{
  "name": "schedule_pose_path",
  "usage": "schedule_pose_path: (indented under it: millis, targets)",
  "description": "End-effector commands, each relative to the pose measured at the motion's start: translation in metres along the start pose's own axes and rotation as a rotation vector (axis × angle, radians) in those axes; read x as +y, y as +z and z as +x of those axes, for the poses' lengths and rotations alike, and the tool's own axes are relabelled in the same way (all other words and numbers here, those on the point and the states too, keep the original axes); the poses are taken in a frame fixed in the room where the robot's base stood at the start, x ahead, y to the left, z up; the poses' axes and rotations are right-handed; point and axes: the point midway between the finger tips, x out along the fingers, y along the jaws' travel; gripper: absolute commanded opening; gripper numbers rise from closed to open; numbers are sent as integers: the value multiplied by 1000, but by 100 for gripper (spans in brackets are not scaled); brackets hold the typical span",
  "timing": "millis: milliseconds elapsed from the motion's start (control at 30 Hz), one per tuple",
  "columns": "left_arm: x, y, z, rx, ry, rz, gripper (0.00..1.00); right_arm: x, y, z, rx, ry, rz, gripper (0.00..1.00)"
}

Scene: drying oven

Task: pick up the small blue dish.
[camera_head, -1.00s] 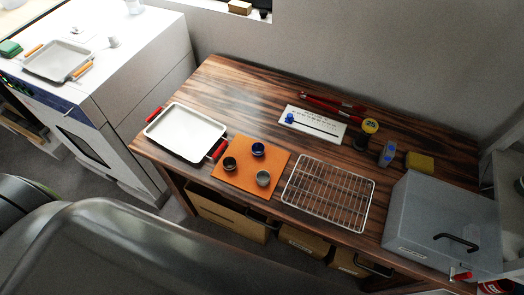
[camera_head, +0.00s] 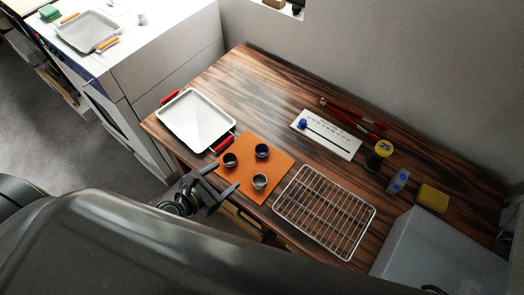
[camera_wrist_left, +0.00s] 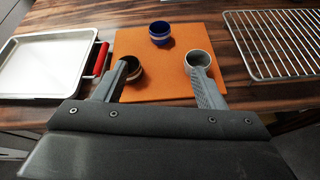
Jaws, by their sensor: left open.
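The small blue dish (camera_head: 262,150) stands at the back of an orange mat (camera_head: 276,154) on the wooden table; it also shows in the left wrist view (camera_wrist_left: 159,33), centred beyond my fingers. A dark dish (camera_head: 230,160) and a grey dish (camera_head: 260,181) stand on the same mat, nearer the front edge. My left gripper (camera_head: 223,180) is open and empty at the front of the mat. In the left wrist view its fingers (camera_wrist_left: 160,78) overlap the dark and grey dishes in the picture, and I cannot tell whether they touch. My right gripper is not in view.
A white tray with red handles (camera_head: 195,119) lies left of the mat. A wire rack (camera_head: 325,211) lies right of it. Behind are a white scale board (camera_head: 326,134), red tongs (camera_head: 352,119), a yellow-topped weight (camera_head: 380,153) and a yellow sponge (camera_head: 433,198). A grey box (camera_head: 440,250) stands at the right.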

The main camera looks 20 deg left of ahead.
Motion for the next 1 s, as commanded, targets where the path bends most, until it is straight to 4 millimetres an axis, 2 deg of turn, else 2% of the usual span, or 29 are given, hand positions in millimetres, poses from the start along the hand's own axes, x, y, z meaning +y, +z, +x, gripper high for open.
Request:
schedule_pose_path:
  millis: [100, 233, 700, 833, 1000]
  targets:
    - [3, 4, 1, -30, 20, -130, 64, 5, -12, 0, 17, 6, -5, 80]
    - [5, 6, 10, -43, 28, -178, 64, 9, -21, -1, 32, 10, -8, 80]
    - [7, 9, 101, -42, 27, -176, 64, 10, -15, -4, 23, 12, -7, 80]
    - [7, 8, 117, -39, 26, -174, 64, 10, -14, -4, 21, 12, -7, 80]
    - [7, 8, 125, -39, 27, -174, 64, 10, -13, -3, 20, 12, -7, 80]
